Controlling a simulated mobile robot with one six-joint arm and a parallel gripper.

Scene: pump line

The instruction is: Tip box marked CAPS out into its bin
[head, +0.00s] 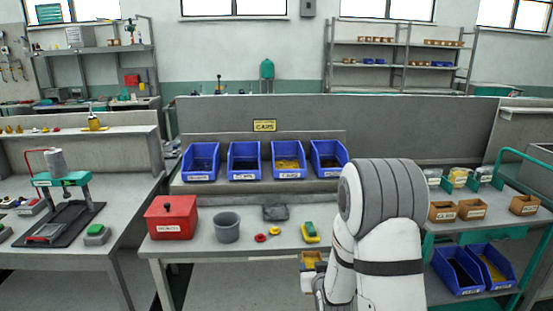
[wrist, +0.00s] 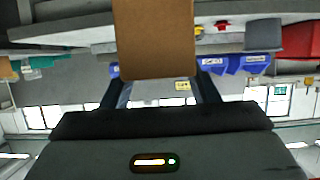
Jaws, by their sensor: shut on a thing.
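My gripper (wrist: 160,88) is shut on a brown cardboard box (wrist: 155,38), with one finger on either side in the wrist view. In the head view the held box (head: 312,259) shows partly beside my arm, in front of the bench's front edge, with something yellow at its top. I cannot read its label. A yellow sign reading CAPS (head: 264,126) is fixed above the row of blue bins. The bins (head: 201,163), (head: 243,162), (head: 288,160) and (head: 328,159) stand on the raised shelf; the third holds yellow pieces. Their labels are too small to read.
A red box (head: 171,217), a grey cup (head: 227,228), a dark tray (head: 275,213) and a green-yellow item (head: 311,232) lie on the bench. A trolley at right carries cardboard boxes (head: 472,209) and blue bins (head: 458,270). A press (head: 62,190) stands at left.

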